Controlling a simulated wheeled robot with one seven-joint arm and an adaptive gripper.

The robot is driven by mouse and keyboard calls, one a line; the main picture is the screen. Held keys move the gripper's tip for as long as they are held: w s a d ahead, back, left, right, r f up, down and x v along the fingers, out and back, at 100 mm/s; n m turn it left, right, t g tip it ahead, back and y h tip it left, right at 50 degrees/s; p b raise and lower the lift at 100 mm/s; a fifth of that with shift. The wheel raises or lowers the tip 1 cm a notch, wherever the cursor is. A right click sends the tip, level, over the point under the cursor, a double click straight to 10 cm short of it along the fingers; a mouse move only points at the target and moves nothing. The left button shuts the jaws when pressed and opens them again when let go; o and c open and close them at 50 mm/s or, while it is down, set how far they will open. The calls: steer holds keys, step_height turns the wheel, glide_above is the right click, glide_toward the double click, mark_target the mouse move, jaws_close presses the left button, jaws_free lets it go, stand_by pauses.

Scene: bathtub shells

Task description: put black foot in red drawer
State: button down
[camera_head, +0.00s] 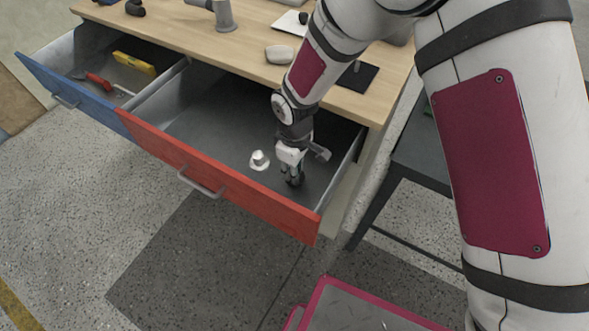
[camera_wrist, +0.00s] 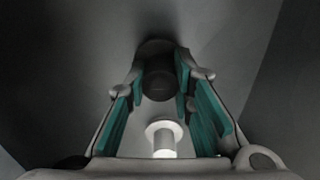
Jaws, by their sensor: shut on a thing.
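The red drawer (camera_head: 206,176) is pulled open under the wooden desk top. My gripper (camera_head: 294,178) is down inside it, toward its right side. In the wrist view my gripper (camera_wrist: 160,82) is shut on the black foot (camera_wrist: 158,80), a dark round piece between the teal finger pads. In the head view the foot (camera_head: 295,181) is mostly hidden by the fingers. It is low over the drawer floor; I cannot tell whether it touches. A small white flanged piece (camera_head: 259,160) lies on the drawer floor, left of my gripper; it also shows in the wrist view (camera_wrist: 163,138).
The blue drawer (camera_head: 60,88) at left is open, holding a yellow level (camera_head: 133,63) and a red-handled tool (camera_head: 98,81). The desk top (camera_head: 185,35) carries a grey mouse (camera_head: 279,54) and a black pad (camera_head: 357,77). A dark side table (camera_head: 420,150) stands right.

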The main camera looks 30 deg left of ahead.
steer(key=shift+f, duration=0.25)
steer(key=shift+f, duration=0.2)
steer(key=c, duration=1.4)
jaws_free()
steer(key=shift+r, duration=0.1)
step_height(320, 180, up, 12)
steer(key=shift+r, duration=0.15)
